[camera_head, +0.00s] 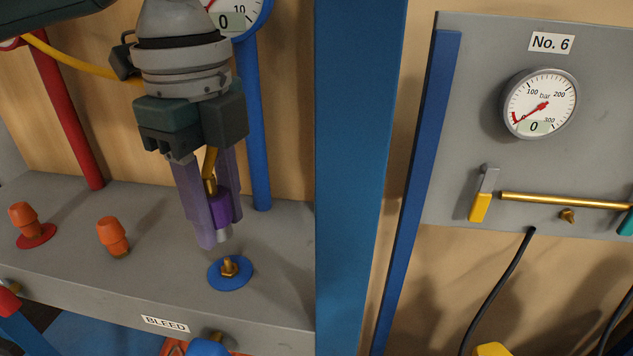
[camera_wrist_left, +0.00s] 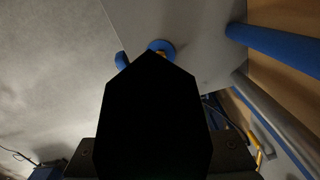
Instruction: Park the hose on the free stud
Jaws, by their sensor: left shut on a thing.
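My left gripper (camera_head: 220,225) points down in the head view, its purple fingers shut on the hose end. The hose end (camera_head: 221,208) has a purple collar, a brass neck above it and a silvery tip below. The yellow hose (camera_head: 75,69) runs in from the upper left and passes behind the gripper. The free stud (camera_head: 229,266) is bare brass on a blue disc (camera_head: 244,281), just below the silvery tip, with a small gap seen between them. In the left wrist view a black shape covers the middle, and the blue disc (camera_wrist_left: 160,45) shows above it.
A red pipe (camera_head: 68,110) and a blue pipe (camera_head: 257,125) rise behind. A wide blue post (camera_head: 360,170) stands right of the bench. A gauge panel (camera_head: 455,100) is beyond.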

